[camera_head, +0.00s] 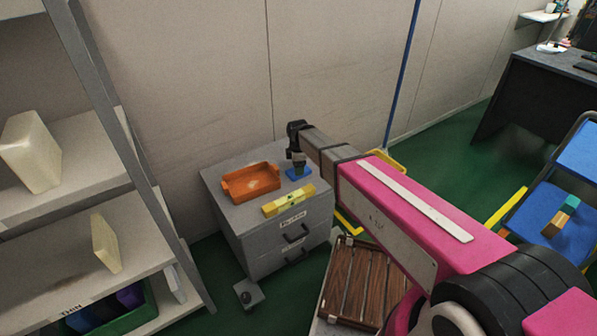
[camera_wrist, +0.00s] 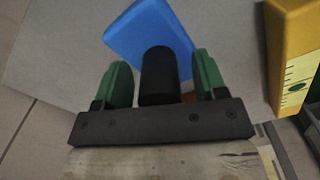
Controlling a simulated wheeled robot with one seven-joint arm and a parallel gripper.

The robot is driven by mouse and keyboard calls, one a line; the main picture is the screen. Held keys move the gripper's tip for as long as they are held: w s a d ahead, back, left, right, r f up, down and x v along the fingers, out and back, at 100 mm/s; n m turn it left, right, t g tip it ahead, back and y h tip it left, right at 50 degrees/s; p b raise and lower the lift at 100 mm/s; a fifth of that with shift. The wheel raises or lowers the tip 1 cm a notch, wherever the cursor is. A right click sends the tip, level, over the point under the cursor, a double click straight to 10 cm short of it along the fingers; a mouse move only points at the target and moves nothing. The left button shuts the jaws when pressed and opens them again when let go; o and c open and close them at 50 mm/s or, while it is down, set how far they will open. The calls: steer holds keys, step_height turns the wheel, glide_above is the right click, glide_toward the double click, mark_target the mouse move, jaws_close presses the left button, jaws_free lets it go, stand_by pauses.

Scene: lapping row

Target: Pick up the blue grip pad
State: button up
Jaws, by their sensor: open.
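The blue grip pad (camera_head: 298,173) lies on top of the grey drawer cabinet (camera_head: 232,213), between the orange tray and the yellow block. In the wrist view its blue plate (camera_wrist: 150,28) shows, with an upright black handle (camera_wrist: 160,78) on it. My gripper (camera_head: 299,160) is right over the pad. In the wrist view my gripper (camera_wrist: 163,72) is open, with one green finger on each side of the handle. Small gaps show between the fingers and the handle. The head view shows little of the pad, as my gripper covers part of it.
An orange tray (camera_head: 251,183) stands left of the pad, and a yellow level-like block (camera_head: 288,200) lies in front, also at right in the wrist view (camera_wrist: 291,50). A wall stands behind the cabinet. A shelf rack (camera_head: 150,180) is at left, a wooden slatted crate (camera_head: 350,280) in front.

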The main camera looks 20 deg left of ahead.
steer(key=c, duration=1)
steer(key=shift+c, duration=0.2)
steer(key=shift+r, duration=0.2)
steer(key=shift+r, duration=0.6)
step_height(320, 180, up, 3)
steer(key=shift+f, duration=0.2)
steer(key=s+a+r, duration=0.5)
steer(key=s+r, duration=0.2)
steer(key=s, duration=0.3)
steer(key=shift+a, duration=0.4)
steer(key=shift+s, duration=0.1)
